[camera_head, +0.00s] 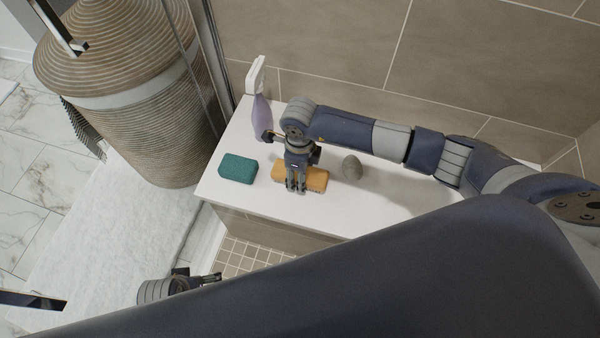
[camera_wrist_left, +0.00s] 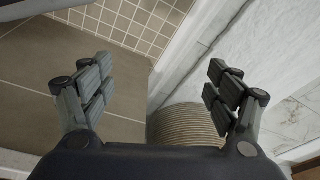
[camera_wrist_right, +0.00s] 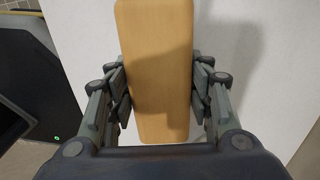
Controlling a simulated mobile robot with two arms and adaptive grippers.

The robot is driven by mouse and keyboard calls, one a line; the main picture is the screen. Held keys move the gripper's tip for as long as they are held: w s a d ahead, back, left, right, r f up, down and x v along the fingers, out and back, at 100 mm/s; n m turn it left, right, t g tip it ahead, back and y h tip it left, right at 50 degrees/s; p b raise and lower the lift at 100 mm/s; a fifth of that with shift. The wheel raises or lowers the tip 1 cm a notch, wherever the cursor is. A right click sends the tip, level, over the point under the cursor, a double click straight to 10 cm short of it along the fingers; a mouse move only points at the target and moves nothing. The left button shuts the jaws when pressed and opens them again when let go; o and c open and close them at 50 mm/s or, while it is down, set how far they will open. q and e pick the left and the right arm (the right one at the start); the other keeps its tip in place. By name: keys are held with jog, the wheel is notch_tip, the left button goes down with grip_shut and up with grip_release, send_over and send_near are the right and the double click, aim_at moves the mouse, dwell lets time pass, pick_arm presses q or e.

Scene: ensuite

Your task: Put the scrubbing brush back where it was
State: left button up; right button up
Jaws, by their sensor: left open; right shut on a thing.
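The scrubbing brush, a wooden orange-tan block (camera_head: 318,180), is at the white ledge (camera_head: 240,200) between a green sponge and a grey stone. My right gripper (camera_head: 296,187) comes down over it and is shut on it across its narrow width. In the right wrist view the smooth wooden back of the brush (camera_wrist_right: 155,60) lies between the two fingers. Its underside is hidden, and I cannot tell whether it touches the ledge. My left gripper (camera_head: 214,277) is low, in front of the ledge. The left wrist view shows its fingers (camera_wrist_left: 158,90) spread and empty.
A green sponge (camera_head: 238,168) lies left of the brush, and a grey stone (camera_head: 352,167) stands right of it. A spray bottle (camera_head: 261,105) stands behind. A ribbed basket (camera_head: 130,90) is at the left, beyond glass. The ledge's right part is mostly clear beneath my right arm.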

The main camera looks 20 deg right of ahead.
pick_arm(q)
jog(key=shift+r, duration=0.25)
pick_arm(e)
jog(key=shift+f, duration=0.15)
jog(key=o, duration=1.1)
pick_arm(q)
jog(key=shift+w+r, duration=0.1)
jog(key=shift+r, duration=0.05)
pick_arm(e)
jog(key=shift+r, duration=0.2)
pick_arm(q)
notch_tip(320, 180, down, 7)
jog(key=s+p, duration=0.2)
jog(key=shift+a, duration=0.15)
pick_arm(e)
notch_tip(320, 180, up, 12)
